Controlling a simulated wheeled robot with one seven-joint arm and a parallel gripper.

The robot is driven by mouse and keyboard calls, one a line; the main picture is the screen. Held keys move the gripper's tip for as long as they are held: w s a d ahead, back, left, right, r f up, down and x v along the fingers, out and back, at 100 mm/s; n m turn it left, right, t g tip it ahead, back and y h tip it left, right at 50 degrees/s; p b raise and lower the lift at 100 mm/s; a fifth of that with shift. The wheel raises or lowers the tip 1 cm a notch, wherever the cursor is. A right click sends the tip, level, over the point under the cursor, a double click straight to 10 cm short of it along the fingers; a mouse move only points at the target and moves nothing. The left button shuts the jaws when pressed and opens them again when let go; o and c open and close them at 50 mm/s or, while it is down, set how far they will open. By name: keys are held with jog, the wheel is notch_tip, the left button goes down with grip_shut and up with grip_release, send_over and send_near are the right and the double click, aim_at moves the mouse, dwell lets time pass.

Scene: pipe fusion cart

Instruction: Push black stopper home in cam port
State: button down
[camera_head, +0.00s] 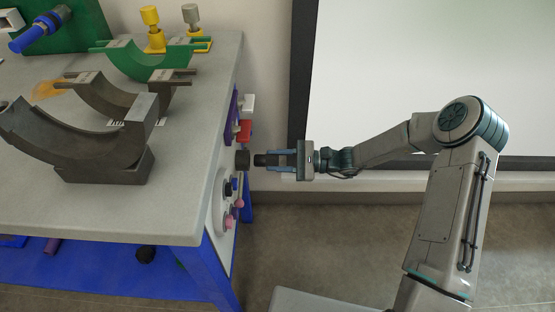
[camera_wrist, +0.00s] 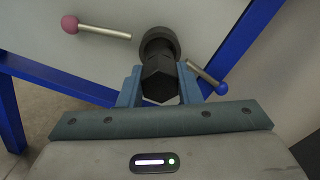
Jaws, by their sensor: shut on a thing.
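The black stopper (camera_head: 264,160) is in my gripper (camera_head: 277,160), whose blue-grey fingers are shut on it from both sides. It points left at the black round cam port (camera_head: 242,160) on the cart's side panel. In the head view the stopper's tip is very close to the port, with a thin gap seeming to show. In the wrist view the stopper's hexagonal end (camera_wrist: 160,79) sits between the fingers (camera_wrist: 159,88), and the port's dark ring (camera_wrist: 160,42) shows behind it. The stopper covers the port's opening, so I cannot tell whether its tip is inside.
A pink-knobbed lever (camera_wrist: 95,27) is left of the port and a blue-knobbed lever (camera_wrist: 209,78) close by my right finger in the wrist view. The grey cart top (camera_head: 190,200) bears dark and green half-ring clamps. A red block (camera_head: 244,130) juts out above the port.

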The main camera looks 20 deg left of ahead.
aim_at(263, 160)
jog(key=shift+x, duration=2.05)
jog(key=c, duration=1)
grip_release()
jog(key=shift+o, duration=0.3)
jog(key=p+v, duration=0.3)
jog(key=v, duration=1)
jog(key=shift+w+d, duration=0.15)
jog(key=shift+d, duration=0.2)
